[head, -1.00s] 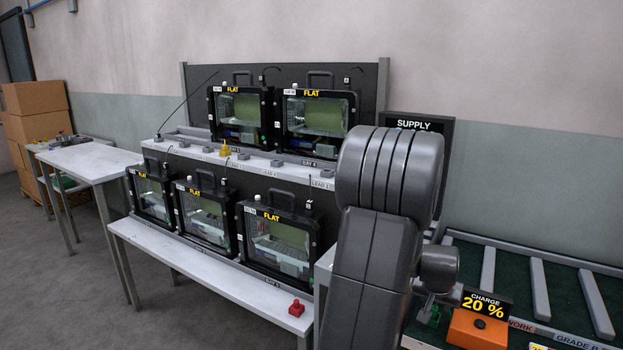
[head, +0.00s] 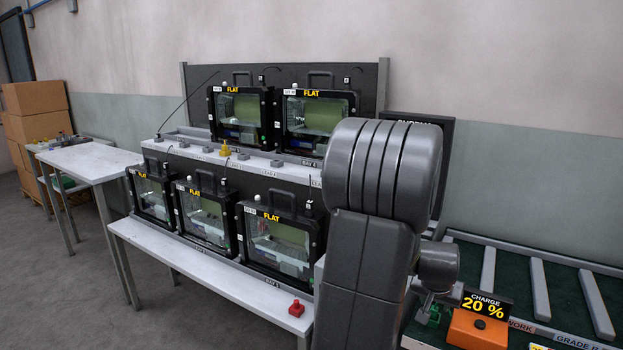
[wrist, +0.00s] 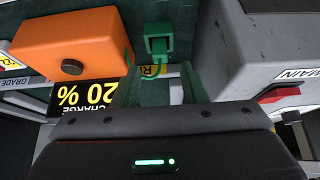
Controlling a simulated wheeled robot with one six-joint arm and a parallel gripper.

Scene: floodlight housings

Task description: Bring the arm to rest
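My arm (head: 375,200) rises in front of the rack in the head view, bent at a large rounded grey joint. My gripper (wrist: 160,88) shows in the wrist view with its two fingers apart and nothing visible held between them. Just beyond the fingertips is a green plug-like block (wrist: 159,42) with a green loop of cable. An orange box (wrist: 68,45) is to the left of the fingers, with a "CHARGE 20 %" sign (wrist: 82,98) beside it.
A grey box with a red switch marked MAIN (wrist: 265,60) is close on the right. Several floodlight housings, some labelled FLAT (head: 280,240), stand on a two-level rack. A red piece (head: 296,308) lies on the bench. A roller conveyor (head: 540,290) is at right.

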